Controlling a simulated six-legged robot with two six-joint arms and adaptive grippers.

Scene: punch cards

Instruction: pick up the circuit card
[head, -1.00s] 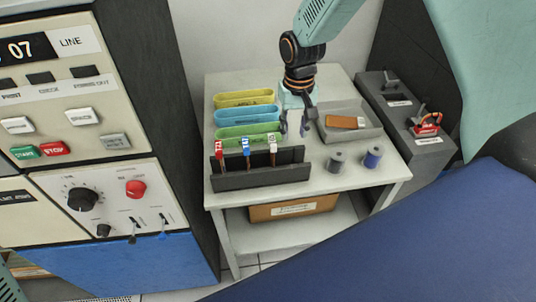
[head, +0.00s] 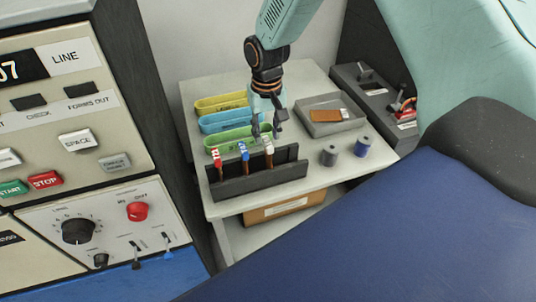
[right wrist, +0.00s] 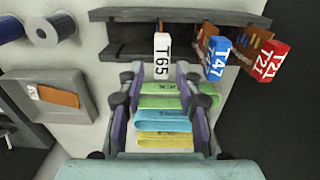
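Three circuit cards stand in a dark slotted rack (head: 262,182) on the table: one red-tagged (head: 217,160), one blue-tagged (head: 244,153) and one white-tagged (head: 268,147). In the right wrist view the tags read T21 (right wrist: 270,62), T47 (right wrist: 216,57) and T65 (right wrist: 162,57). Another brown card with a white end (head: 326,115) lies flat in a grey tray (head: 345,127). My right gripper (head: 266,132) is open and empty, just above and behind the white-tagged card. In the wrist view its fingertips (right wrist: 160,78) straddle the line to the T65 tag. My left gripper is out of view.
A control panel (head: 75,150) rises at the left. A dark grey unit with red parts (head: 385,105) is beyond the table.

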